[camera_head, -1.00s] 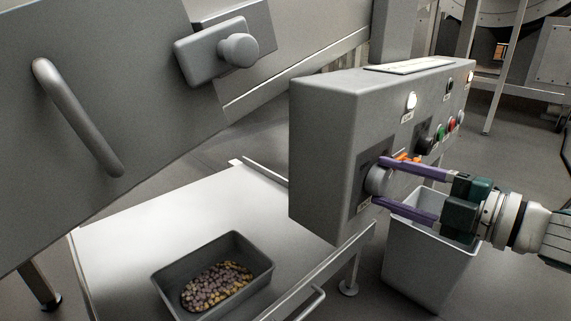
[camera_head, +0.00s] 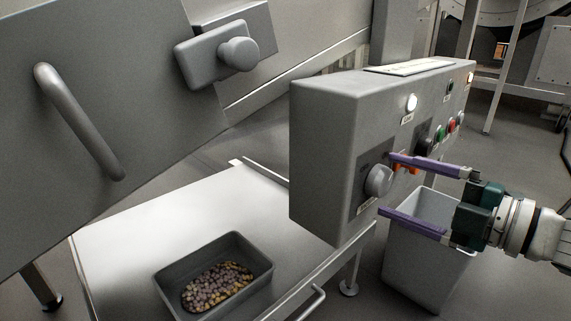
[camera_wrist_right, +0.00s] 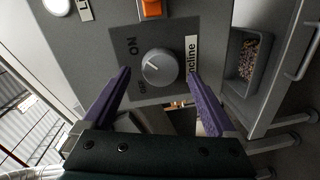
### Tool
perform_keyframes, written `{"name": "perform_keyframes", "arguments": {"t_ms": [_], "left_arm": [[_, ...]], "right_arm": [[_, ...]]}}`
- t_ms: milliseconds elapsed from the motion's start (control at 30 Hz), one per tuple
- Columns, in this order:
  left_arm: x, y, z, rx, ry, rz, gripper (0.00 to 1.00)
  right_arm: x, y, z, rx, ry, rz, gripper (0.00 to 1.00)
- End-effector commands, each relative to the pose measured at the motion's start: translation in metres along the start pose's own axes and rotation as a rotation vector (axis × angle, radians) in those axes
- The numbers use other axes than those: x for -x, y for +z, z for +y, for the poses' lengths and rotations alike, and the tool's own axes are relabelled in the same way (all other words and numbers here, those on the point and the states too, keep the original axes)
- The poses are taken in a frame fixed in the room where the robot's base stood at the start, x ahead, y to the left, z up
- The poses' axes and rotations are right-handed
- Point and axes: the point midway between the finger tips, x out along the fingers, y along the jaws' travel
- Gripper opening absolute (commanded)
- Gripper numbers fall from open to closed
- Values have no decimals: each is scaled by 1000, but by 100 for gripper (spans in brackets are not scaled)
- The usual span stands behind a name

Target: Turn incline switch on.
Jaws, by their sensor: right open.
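The incline switch is a round grey knob (camera_head: 379,180) on a dark plate on the front of the grey control box (camera_head: 325,150). In the right wrist view the knob (camera_wrist_right: 160,67) sits between ON and OFF lettering, beside a white "incline" label (camera_wrist_right: 191,58). A small mark on the knob lies toward its left, ON/OFF side; its exact setting is hard to tell. My right gripper (camera_head: 388,185) is open, its two purple fingers in front of the knob, one above and one below, apart from it. My left gripper is not in view.
An orange switch (camera_wrist_right: 151,8) is near the knob. Colored buttons (camera_head: 440,133) and a lit white lamp (camera_head: 411,103) are further along the box. A grey bin (camera_head: 420,255) stands below my gripper. A candy tray (camera_head: 262,272) rests on the table (camera_head: 130,225) at left.

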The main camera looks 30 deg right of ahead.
Motion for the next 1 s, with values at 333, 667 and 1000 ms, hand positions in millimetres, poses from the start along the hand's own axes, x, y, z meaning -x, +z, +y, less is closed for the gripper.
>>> {"name": "perform_keyframes", "arguments": {"t_ms": [333,667,1000], "left_arm": [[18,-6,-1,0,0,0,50],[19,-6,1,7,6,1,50],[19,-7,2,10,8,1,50]], "right_arm": [[68,0,1,-2,-3,-2,92],[85,0,1,1,1,0,92],[84,0,0,1,0,0,92]]}}
